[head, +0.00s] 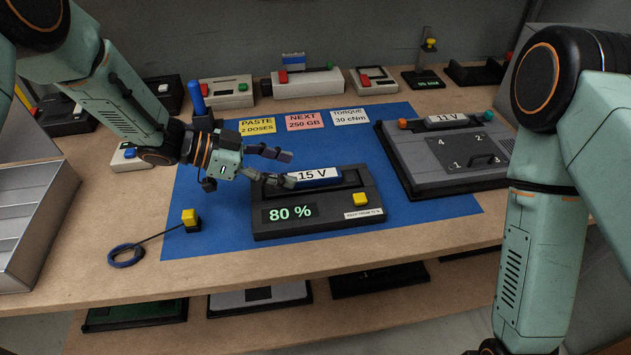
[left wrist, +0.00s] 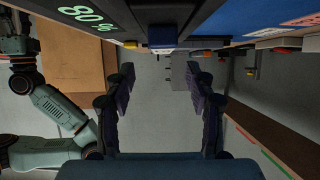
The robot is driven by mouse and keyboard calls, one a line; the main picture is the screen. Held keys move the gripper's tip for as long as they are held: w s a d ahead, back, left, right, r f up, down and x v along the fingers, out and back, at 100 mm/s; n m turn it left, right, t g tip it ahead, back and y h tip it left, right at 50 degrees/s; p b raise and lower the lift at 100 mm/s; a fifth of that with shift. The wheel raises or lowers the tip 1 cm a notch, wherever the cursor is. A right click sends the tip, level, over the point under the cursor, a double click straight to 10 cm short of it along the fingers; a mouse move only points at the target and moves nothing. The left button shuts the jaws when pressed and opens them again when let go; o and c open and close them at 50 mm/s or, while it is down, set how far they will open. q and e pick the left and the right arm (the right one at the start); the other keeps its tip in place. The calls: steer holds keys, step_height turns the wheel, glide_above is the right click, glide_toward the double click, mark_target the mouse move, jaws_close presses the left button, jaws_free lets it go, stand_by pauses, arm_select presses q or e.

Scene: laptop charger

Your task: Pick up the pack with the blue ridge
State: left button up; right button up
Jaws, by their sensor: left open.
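The pack with the blue ridge (head: 318,178), labelled 15 V, sits in the slot of a dark charger (head: 330,212) whose display reads 80 %. In the head view my left gripper (head: 289,168) is open at the pack's left end, its fingers pointing right along it. I cannot tell whether they touch it. In the left wrist view a blue-ended block (left wrist: 163,35), seemingly the pack's end, shows above and between the parted fingers (left wrist: 160,82), with nothing held. My right arm hangs at the right of the head view; its gripper is out of view.
Note cards (head: 305,121) lie behind the charger on the blue mat (head: 215,220). A yellow button (head: 190,218) with a cable stands front left. Several devices line the back of the table.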

mark_target(309, 175)
arm_select(q)
steer(key=shift+d+f, duration=0.3)
steer(key=shift+d, duration=0.2)
steer(key=shift+w+d+f+b, duration=0.25)
steer(key=shift+w+d+f, duration=0.1)
steer(key=shift+d+f, duration=0.25)
steer(key=shift+w+d+f+b, duration=0.2)
steer(key=shift+w+d+f, duration=0.15)
steer(key=shift+d+f, duration=0.2)
steer(key=shift+s+d, duration=0.1)
steer(key=shift+d, duration=0.75)
steer(key=shift+s+d, duration=0.1)
steer(key=shift+s, duration=0.05)
steer(key=shift+w+a, duration=0.2)
steer(key=shift+a, duration=0.05)
steer(key=shift+c, duration=0.2)
steer(key=shift+w+a+f, duration=0.1)
steer(key=shift+f, duration=0.05)
steer(key=shift+c, duration=0.7)
steer(key=shift+s+d+r, duration=0.2)
steer(key=shift+d, duration=0.05)
steer(key=c, duration=0.6)
steer(key=shift+w+a+f, duration=0.15)
steer(key=shift+a, duration=0.05)
jaws_close()
